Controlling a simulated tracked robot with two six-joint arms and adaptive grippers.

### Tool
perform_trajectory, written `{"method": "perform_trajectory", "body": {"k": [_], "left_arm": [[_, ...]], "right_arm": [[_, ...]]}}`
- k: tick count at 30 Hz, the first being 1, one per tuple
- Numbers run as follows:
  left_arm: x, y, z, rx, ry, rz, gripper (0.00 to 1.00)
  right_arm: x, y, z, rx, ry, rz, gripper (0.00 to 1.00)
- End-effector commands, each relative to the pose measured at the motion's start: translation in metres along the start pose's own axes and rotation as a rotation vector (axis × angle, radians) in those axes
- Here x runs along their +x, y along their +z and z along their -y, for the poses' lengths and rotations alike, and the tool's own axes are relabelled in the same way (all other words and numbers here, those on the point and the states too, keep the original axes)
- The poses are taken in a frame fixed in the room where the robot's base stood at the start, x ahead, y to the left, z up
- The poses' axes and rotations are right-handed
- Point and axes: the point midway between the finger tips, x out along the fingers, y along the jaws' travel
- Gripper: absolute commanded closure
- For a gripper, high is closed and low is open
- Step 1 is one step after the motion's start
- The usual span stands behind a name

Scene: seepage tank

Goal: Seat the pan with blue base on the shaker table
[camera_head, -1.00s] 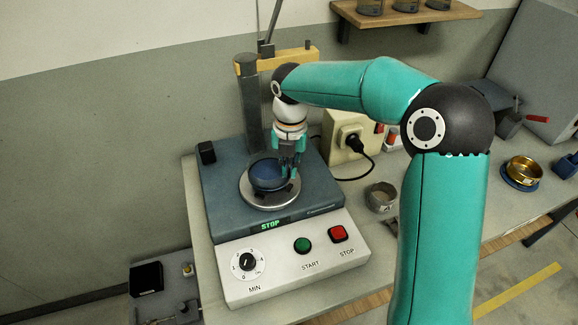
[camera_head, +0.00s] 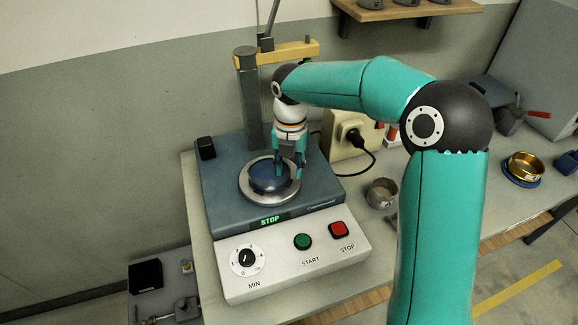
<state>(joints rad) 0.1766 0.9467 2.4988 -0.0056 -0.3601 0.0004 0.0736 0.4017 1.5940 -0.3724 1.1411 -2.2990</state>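The pan with blue base (camera_head: 264,178) sits low within the round metal plate of the shaker table (camera_head: 246,190), and it looks level. The plate's pale rim shows around most of it. My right gripper (camera_head: 289,170) points down at the pan's back right side, with its fingertips at the pan's rim. The fingers cover that part of the rim, so I cannot tell whether they press on it or stand open around it. My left gripper is out of view.
The shaker's front panel (camera_head: 290,265) has a dial, a green START button and a red STOP button; its display reads STOP. A post (camera_head: 249,105) with a yellow crossbar stands behind.

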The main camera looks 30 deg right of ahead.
Motion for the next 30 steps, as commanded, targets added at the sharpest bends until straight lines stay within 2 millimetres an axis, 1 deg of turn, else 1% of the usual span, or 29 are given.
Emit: {"method": "perform_trajectory", "body": {"k": [5, 8, 11, 21, 24, 27, 30], "left_arm": [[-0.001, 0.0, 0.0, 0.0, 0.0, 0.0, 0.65], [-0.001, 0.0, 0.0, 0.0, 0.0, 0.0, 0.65], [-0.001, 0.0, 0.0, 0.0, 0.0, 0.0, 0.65], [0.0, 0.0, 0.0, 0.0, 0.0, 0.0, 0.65], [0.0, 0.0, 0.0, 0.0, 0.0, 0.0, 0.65], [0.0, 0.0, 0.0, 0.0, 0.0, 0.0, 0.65], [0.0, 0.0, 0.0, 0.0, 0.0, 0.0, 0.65]], "right_arm": [[-0.001, 0.0, 0.0, 0.0, 0.0, 0.0, 0.64], [-0.008, 0.001, -0.001, 0.0, 0.002, 0.003, 0.64], [-0.021, 0.001, -0.001, 0.0, 0.003, 0.003, 0.64], [-0.087, 0.001, -0.001, -0.001, 0.003, 0.004, 0.64], [-0.102, 0.001, -0.002, -0.001, 0.002, 0.002, 0.64], [-0.112, 0.001, -0.001, -0.001, 0.001, 0.001, 0.64], [-0.118, 0.0, -0.001, -0.001, 0.0, 0.0, 0.64]]}}
